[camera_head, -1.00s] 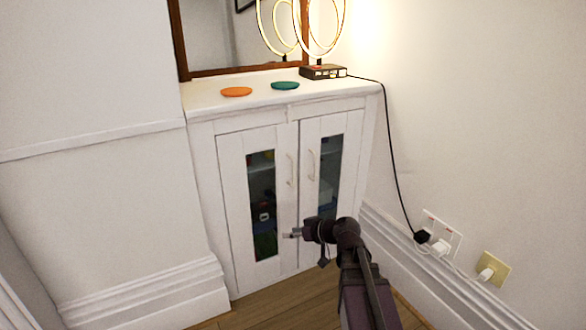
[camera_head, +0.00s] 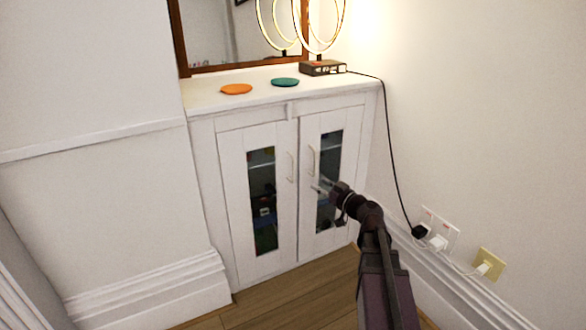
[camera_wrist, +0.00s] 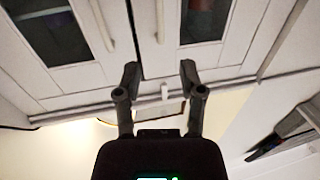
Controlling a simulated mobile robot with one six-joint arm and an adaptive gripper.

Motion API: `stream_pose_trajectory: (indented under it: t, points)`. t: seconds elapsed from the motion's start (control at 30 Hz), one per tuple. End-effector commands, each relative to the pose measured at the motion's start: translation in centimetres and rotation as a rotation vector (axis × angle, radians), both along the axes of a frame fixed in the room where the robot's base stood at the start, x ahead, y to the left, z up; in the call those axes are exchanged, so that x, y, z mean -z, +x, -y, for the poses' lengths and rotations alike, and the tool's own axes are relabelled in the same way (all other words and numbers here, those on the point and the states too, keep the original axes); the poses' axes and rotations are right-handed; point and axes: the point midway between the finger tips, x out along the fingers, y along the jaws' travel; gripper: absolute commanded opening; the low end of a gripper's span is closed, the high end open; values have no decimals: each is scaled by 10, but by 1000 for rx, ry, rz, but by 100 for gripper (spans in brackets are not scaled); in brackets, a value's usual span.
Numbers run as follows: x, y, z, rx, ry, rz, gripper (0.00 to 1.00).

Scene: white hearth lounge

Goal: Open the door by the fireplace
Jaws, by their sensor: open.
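A white cabinet (camera_head: 284,118) has two doors with dark glass panels, both shut. The left door (camera_head: 233,190) has a pale vertical handle (camera_head: 290,167). The right door (camera_head: 309,232) has a matching handle (camera_head: 311,161). My gripper (camera_head: 318,188) is in front of the right door, just below its handle in the head view, and appears apart from it. In the wrist view, which looks upside down, my gripper (camera_wrist: 160,78) has its fingers spread with nothing between them. The right door's handle (camera_wrist: 102,25) and left door's handle (camera_wrist: 160,20) show beyond the fingers. No fireplace is visible.
A black cord (camera_head: 395,170) runs down to wall sockets (camera_head: 440,229). Walls flank the cabinet. Wooden floor (camera_head: 290,300) before it is clear.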

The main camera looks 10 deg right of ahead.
Motion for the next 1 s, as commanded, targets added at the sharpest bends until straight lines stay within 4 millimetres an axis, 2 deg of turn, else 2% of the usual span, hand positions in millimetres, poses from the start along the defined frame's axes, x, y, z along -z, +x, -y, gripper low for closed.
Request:
stream_pose_trajectory:
  t: [0.17, 0.37, 1.0]
  points:
    - [0, 5, -2, -1, 0, -1, 51]
    - [0, 20, -10, -3, 0, -1, 51]
    - [0, 104, -50, -2, 0, -1, 51]
